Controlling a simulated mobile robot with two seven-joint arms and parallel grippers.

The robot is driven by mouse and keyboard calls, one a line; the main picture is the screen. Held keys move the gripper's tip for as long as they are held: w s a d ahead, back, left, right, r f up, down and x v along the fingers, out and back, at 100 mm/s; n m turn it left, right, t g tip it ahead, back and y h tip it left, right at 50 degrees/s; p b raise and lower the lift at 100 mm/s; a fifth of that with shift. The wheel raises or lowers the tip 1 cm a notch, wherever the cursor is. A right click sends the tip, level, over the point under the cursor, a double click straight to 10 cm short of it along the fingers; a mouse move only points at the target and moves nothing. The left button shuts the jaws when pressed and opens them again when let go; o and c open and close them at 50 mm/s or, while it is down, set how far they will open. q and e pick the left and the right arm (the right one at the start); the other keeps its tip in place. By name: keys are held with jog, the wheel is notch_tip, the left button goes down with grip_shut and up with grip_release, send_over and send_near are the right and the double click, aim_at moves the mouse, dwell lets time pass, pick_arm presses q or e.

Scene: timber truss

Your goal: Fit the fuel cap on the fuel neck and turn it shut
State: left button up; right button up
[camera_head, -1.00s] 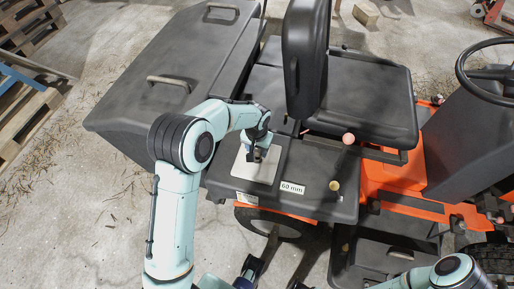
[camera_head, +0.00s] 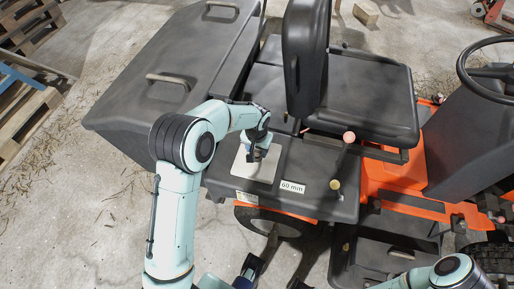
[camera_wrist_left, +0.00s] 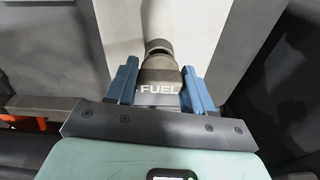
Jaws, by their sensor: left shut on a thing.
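My left gripper (camera_head: 258,152) is over the light square plate (camera_head: 254,168) on the machine's dark side deck. In the left wrist view its blue fingers (camera_wrist_left: 160,78) are shut on a dark round fuel cap (camera_wrist_left: 159,73), with the word FUEL showing at its near side. A short dark cylinder, apparently the fuel neck (camera_wrist_left: 157,46), shows just beyond the cap against the light plate. I cannot tell whether cap and neck touch or are apart. In the head view the gripper hides the cap and neck.
A black seat (camera_head: 365,100) stands right of the plate and a large dark lidded box (camera_head: 175,75) behind it. A "60 mm" label (camera_head: 292,187) and a small yellowish knob (camera_head: 335,185) are on the deck. A pink-tipped lever (camera_head: 348,138) rises near the seat.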

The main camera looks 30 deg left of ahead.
pick_arm(q)
jog(key=shift+f+b, duration=0.5)
jog(key=shift+f, duration=0.35)
jog(key=o, duration=1.4)
jog(key=shift+r, duration=0.1)
jog(key=shift+r+p, duration=2.15)
jog(key=shift+r, duration=0.85)
